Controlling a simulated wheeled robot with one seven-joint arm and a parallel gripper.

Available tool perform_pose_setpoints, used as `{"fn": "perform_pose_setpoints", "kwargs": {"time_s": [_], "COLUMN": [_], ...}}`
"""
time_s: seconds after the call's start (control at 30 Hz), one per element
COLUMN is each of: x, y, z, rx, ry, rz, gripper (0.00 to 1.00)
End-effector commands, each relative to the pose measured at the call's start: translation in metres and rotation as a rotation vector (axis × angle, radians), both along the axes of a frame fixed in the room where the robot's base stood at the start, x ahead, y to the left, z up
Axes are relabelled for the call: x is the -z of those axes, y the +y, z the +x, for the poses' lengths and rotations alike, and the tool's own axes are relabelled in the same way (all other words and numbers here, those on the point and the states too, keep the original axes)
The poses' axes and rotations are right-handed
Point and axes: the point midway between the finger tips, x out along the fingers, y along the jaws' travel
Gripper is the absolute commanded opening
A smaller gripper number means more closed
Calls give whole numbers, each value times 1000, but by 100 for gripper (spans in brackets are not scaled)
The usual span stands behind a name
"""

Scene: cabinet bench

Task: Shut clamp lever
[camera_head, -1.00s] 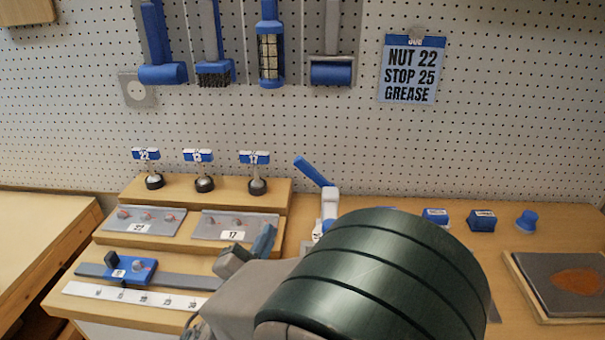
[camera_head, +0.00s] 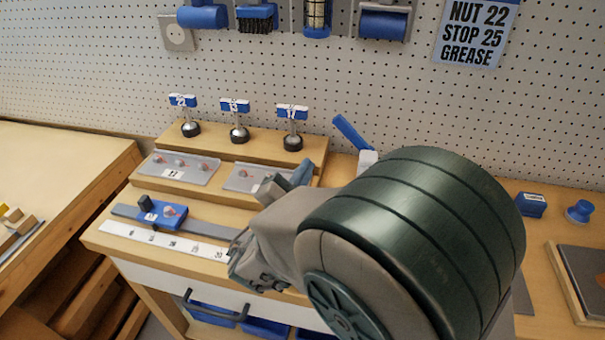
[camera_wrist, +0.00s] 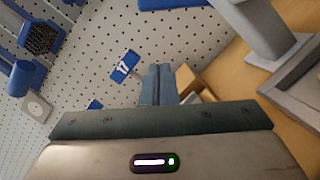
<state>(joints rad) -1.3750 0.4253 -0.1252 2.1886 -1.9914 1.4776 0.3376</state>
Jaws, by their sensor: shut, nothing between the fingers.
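The clamp lever's blue handle (camera_head: 352,134) slants up to the left behind my arm, above its pale grey body (camera_head: 367,158). The rest of the clamp is hidden by my arm in the head view. In the wrist view the grey clamp body (camera_wrist: 255,28) stands at the upper right, and a blue bar (camera_wrist: 172,4), which looks like the handle, is cut by the top edge. My gripper (camera_head: 298,175) is shut and empty, left of the clamp and apart from it. Its closed fingers also show in the wrist view (camera_wrist: 158,84).
A stepped wooden rack (camera_head: 255,142) carries numbered posts and grey plates on the left. A blue slider (camera_head: 160,212) sits on a rail above a white scale (camera_head: 165,242). Blue items (camera_head: 530,204) stand at the right. A pegboard (camera_head: 110,70) with tools stands behind.

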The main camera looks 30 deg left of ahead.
Motion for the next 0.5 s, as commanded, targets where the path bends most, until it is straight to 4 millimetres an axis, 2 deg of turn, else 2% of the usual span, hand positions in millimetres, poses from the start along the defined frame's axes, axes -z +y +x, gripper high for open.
{"fn": "perform_pose_setpoints", "kwargs": {"time_s": [0.1,0.27,0.33,0.5], "x": [-5,-11,-22,-35], "y": [2,6,-3,-16], "z": [27,60,60,64], "rx": [4,3,0,-1], "ry": [-1,-1,0,-1], "rz": [0,0,2,1], "gripper": [0,0,0,0]}}
